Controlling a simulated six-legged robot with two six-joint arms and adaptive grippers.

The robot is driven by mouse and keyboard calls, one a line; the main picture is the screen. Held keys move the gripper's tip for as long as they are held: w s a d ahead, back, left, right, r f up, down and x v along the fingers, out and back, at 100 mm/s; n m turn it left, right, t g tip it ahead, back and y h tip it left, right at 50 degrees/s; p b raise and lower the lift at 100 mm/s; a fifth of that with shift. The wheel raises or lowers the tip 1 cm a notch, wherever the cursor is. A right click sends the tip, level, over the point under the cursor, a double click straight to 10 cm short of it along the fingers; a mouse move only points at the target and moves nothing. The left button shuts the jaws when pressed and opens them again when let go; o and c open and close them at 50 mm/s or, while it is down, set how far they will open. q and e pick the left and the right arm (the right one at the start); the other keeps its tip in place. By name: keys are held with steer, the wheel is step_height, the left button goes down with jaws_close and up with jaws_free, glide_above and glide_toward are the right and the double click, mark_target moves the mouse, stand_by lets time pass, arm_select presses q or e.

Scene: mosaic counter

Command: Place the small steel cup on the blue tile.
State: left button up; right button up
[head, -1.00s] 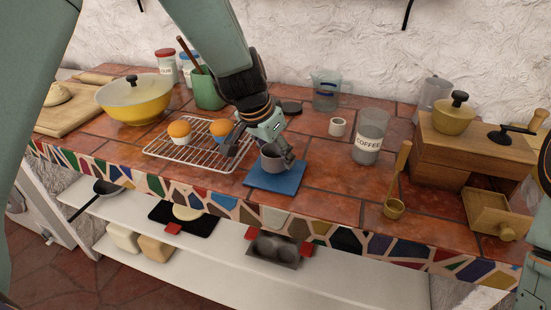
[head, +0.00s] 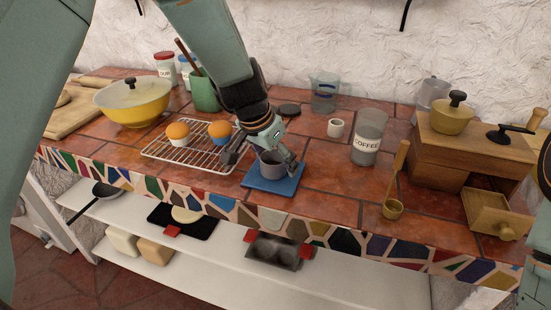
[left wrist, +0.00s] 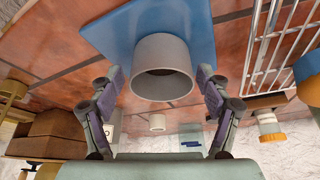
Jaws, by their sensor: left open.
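The small steel cup (head: 271,165) is grey and stands upright on the blue tile (head: 262,184) near the counter's front edge. In the left wrist view the cup (left wrist: 162,68) sits between the fingers, with the blue tile (left wrist: 110,32) behind it. My left gripper (head: 262,160) is open around the cup, one finger on each side. In the left wrist view gaps show between the cup and both fingers. My right gripper is not seen; only a part of my right arm shows at the right edge of the head view.
A wire rack (head: 185,154) with two muffins stands just left of the tile. A small white cup (head: 336,128) and a coffee jar (head: 368,138) stand to the right and behind. A wooden scoop (head: 395,190) is farther right. Bare counter lies right of the tile.

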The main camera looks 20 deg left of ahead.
arm_select(q)
steer(key=shift+a, duration=0.1)
steer(key=shift+r, duration=0.25)
steer(key=p+v, duration=0.2)
steer(key=v, duration=1)
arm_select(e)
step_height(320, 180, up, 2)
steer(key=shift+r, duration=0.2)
arm_select(q)
steer(key=shift+s, duration=0.1)
steer(key=shift+f, duration=0.1)
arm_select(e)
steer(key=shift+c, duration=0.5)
